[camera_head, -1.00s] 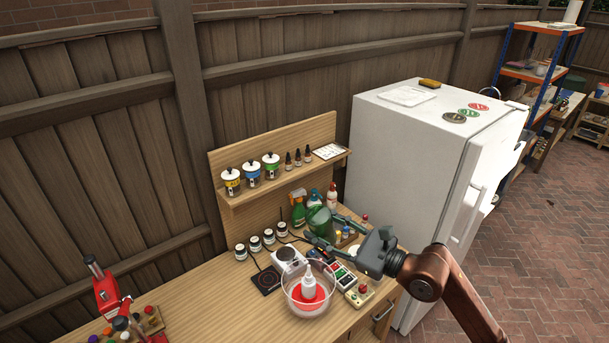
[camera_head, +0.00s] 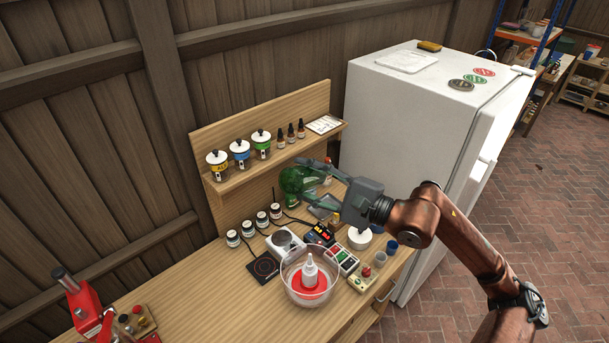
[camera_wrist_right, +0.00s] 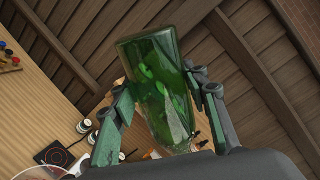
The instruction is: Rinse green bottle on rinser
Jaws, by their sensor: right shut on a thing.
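My right gripper (camera_head: 316,181) is shut on the green bottle (camera_head: 291,180), above the back right of the bench. In the right wrist view the green glass bottle (camera_wrist_right: 158,85) sits between the two fingers (camera_wrist_right: 160,102), its wide base facing away and its narrower end towards the gripper. The rinser appears to be the clear bowl (camera_head: 287,288) with a red base and a white upright nozzle (camera_head: 309,270), standing at the bench's front. The bottle is apart from it, behind and higher. My left gripper is not in view.
A scale (camera_head: 285,242), black hot plate (camera_head: 264,267) and small gadgets crowd around the bowl. A wooden shelf (camera_head: 228,188) with jars stands behind. A white fridge (camera_head: 420,110) is at the right, a red tool (camera_head: 84,306) at the left.

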